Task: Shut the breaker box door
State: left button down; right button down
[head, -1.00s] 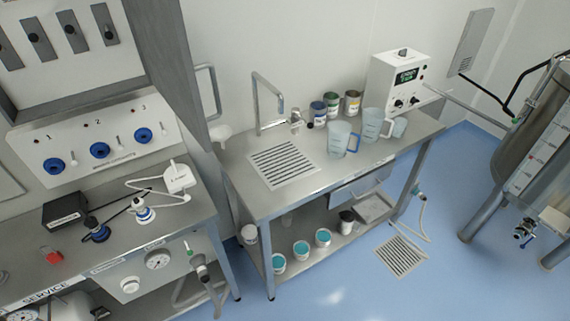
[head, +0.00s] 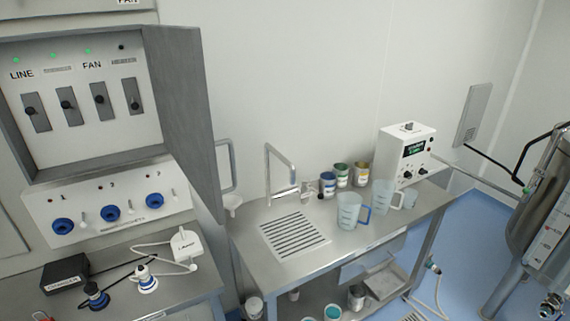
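The breaker box (head: 88,146) is at the upper left of the head view, with a white panel of several dark switches and green lights above them. Its grey door (head: 185,115) stands open, hinged at the right side of the box and swung out toward me. Neither of my grippers shows in the view, so nothing is seen touching the door.
To the right, a steel table (head: 345,258) carries jugs, cans and a white instrument (head: 402,154). A metal tank (head: 545,230) stands far right.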

aim_at(176, 52)
jog(key=i+l, duration=0.1)
jog(key=l, duration=0.3)
jog(key=i+l, duration=0.15)
jog(key=l, duration=0.25)
jog(key=i+l, duration=0.1)
jog(key=l, duration=0.35)
jog(key=l+u, duration=0.1)
jog(key=u, duration=0.7)
jog(key=l+u, duration=0.15)
jog(key=u, duration=0.2)
jog(key=l+u, duration=0.1)
jog(key=u, duration=0.3)
